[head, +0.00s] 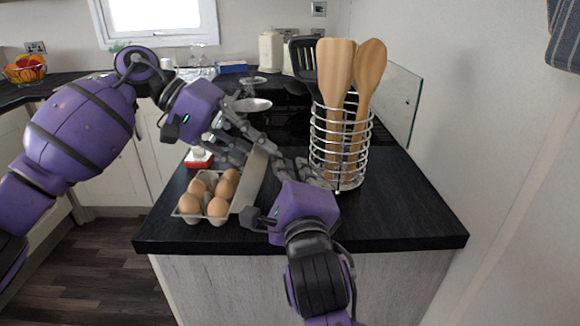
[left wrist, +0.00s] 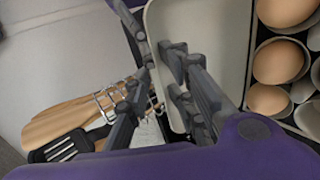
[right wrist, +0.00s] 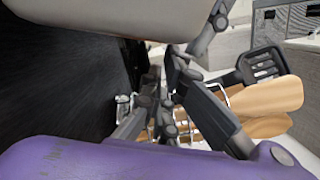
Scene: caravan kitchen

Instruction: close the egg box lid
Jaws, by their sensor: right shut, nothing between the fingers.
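The egg box (head: 192,218) sits on the dark worktop near its front left, with several brown eggs (head: 218,207) in it. Its pale lid (head: 250,182) stands up, tilted, along the box's right side. My left gripper (head: 255,148) is at the lid's upper edge, its fingers apart, one on the egg side. In the left wrist view the fingers (left wrist: 160,65) lie near the lid's rim (left wrist: 205,30); contact is unclear. My right gripper (head: 305,172) is shut and empty, just right of the lid; the lid (right wrist: 110,15) also shows close above in the right wrist view.
A wire utensil holder (head: 340,150) with wooden spatulas and a black turner stands close right of my right gripper. A small red-and-white item (head: 198,158) lies behind the box. The worktop is clear at front right (head: 400,215).

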